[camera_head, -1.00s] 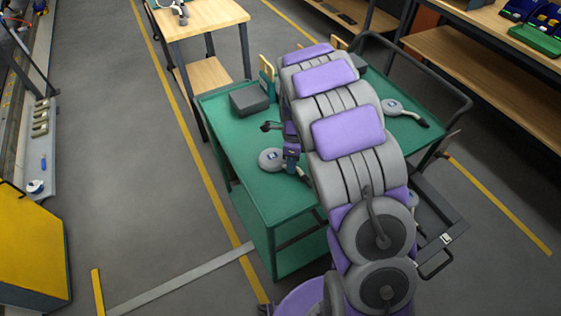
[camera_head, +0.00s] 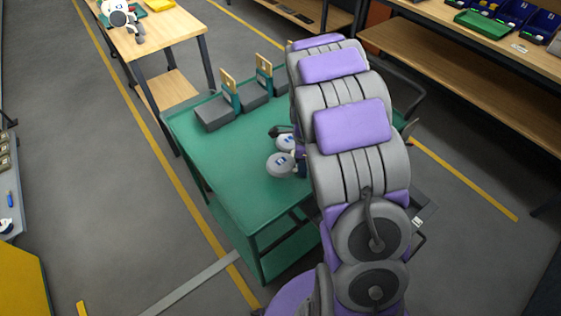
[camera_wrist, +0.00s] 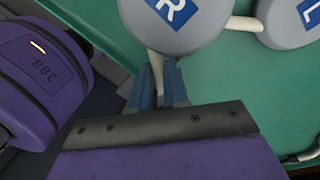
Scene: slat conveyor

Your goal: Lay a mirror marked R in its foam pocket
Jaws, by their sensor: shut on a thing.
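The mirror marked R (camera_wrist: 180,22) has a grey round head with a blue label and a pale stem. My gripper (camera_wrist: 158,90) is shut on that stem in the wrist view, with the head just beyond the fingertips. A mirror marked L (camera_wrist: 290,25) lies to its right. In the head view, two round mirror heads show beside my arm over the green cart, a nearer one (camera_head: 280,165) and a farther one (camera_head: 285,142); their letters are too small to read. My arm hides most of my gripper there. Dark grey blocks (camera_head: 214,114) stand at the cart's far edge; no pocket is discernible.
The green cart top (camera_head: 225,175) is clear at its left and front. Upright teal and wooden pieces (camera_head: 230,90) stand by the blocks. A wooden table (camera_head: 160,38) stands behind, with objects on it. Shelves with blue bins (camera_head: 510,15) are at right.

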